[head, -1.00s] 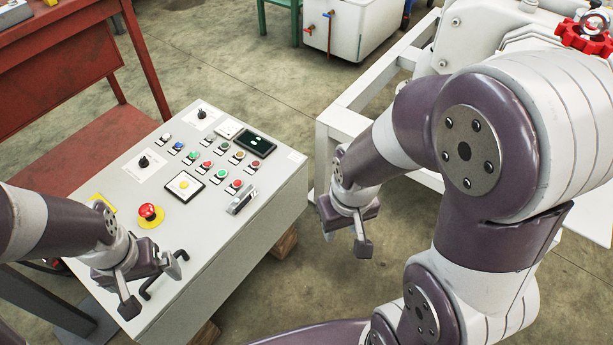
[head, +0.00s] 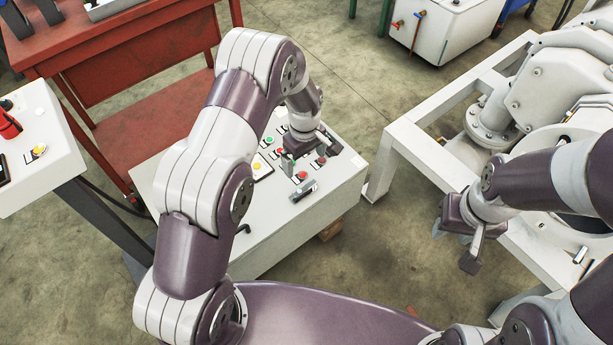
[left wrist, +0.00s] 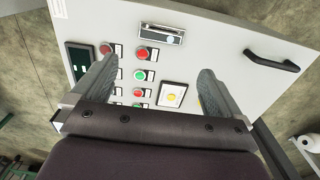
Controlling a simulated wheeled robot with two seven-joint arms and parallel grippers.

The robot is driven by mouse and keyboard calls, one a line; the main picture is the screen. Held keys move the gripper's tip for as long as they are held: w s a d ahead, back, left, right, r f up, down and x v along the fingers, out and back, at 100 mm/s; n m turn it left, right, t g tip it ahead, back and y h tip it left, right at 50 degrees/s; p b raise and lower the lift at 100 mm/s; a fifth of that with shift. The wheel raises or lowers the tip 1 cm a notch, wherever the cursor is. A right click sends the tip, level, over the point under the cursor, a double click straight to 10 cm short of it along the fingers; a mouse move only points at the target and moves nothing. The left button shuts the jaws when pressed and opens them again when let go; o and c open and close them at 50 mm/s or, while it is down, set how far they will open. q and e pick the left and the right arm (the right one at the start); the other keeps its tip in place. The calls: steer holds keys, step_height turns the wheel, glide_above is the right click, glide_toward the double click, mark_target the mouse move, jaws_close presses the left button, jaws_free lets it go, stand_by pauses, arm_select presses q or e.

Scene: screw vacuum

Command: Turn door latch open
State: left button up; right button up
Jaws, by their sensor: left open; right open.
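The control cabinet door (head: 285,228) is a light grey panel with buttons. A metal latch (head: 303,191) sits near its right edge, lying flat in its plate. In the left wrist view the latch (left wrist: 162,35) is at the top middle, beyond the fingers. My left gripper (head: 309,158) is open and empty above the buttons, just behind the latch in the head view. Its open fingers (left wrist: 153,75) frame red and green buttons in the wrist view. My right gripper (head: 455,248) is open and empty, away to the right of the cabinet. My left arm hides part of the panel.
A black handle (left wrist: 272,61) is on the panel's near side. A red workbench (head: 140,115) stands behind left, and a white console (head: 40,150) at the far left. A white machine frame (head: 400,150) is on the right.

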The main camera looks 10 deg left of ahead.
mark_target(305, 188)
arm_select(q)
step_height(305, 188, down, 12)
steer(key=b, duration=0.2)
steer(key=shift+f+b, duration=0.1)
steer(key=shift+b, duration=0.3)
steer(key=c, duration=1.3)
